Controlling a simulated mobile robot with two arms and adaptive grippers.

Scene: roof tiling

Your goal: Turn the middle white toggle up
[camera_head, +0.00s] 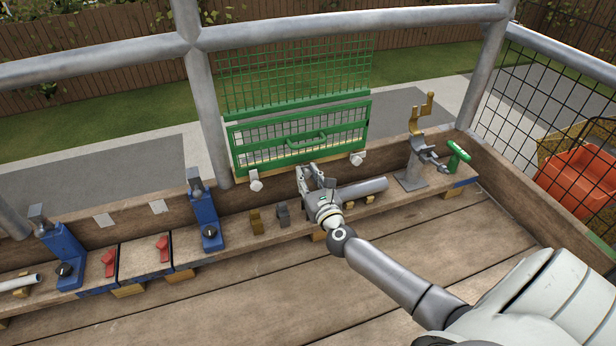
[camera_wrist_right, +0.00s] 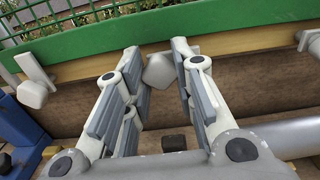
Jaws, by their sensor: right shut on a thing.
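Three white toggles sit along the wooden strip under the green mesh frame (camera_head: 300,140). The left white toggle (camera_head: 256,185) and the right white toggle (camera_head: 357,159) show clear of my gripper in the head view. The middle white toggle (camera_wrist_right: 160,70) shows between my fingertips in the wrist view; in the head view my gripper mostly hides it. My right gripper (camera_head: 305,176) is shut on the middle toggle, its fingers at the toggle's two sides. The left toggle (camera_wrist_right: 33,93) and right toggle (camera_wrist_right: 312,43) also show in the wrist view. My left gripper is not in view.
A grey pipe (camera_head: 362,189) lies just right of my gripper. Brown and grey blocks (camera_head: 256,222) stand to its left. Blue stands (camera_head: 206,220) and red switches (camera_head: 162,248) are further left. A grey clamp with a gold hook (camera_head: 428,112) stands at right. The plank floor (camera_head: 270,290) is clear.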

